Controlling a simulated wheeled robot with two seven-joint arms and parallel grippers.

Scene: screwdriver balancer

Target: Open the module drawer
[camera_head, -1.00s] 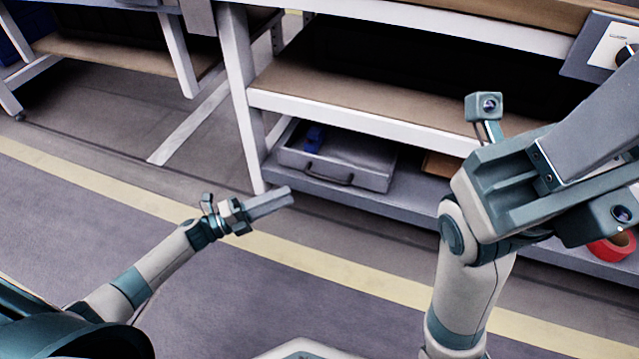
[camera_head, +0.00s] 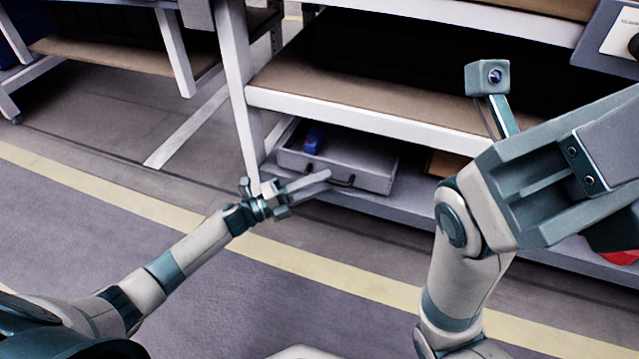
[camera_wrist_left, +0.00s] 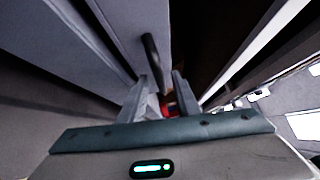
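The module drawer (camera_head: 375,178) is a grey open-topped box on the low shelf under the bench, with a dark curved handle on its front. The handle (camera_wrist_left: 152,60) shows in the left wrist view just beyond my fingertips, near the gap between them. My left gripper (camera_head: 327,180) is in front of the drawer at the handle, its fingers apart and empty. It also shows in the left wrist view (camera_wrist_left: 162,88). In the head view the fingers hide part of the handle, and I cannot tell whether they touch it. My right arm fills the right side; its fingertips are out of view.
A blue item (camera_head: 313,138) lies inside the drawer. The white bench leg (camera_head: 238,100) stands left of the drawer, and the shelf edge (camera_head: 360,118) runs above it. A red roll (camera_head: 622,257) is at the far right. The floor in front is clear.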

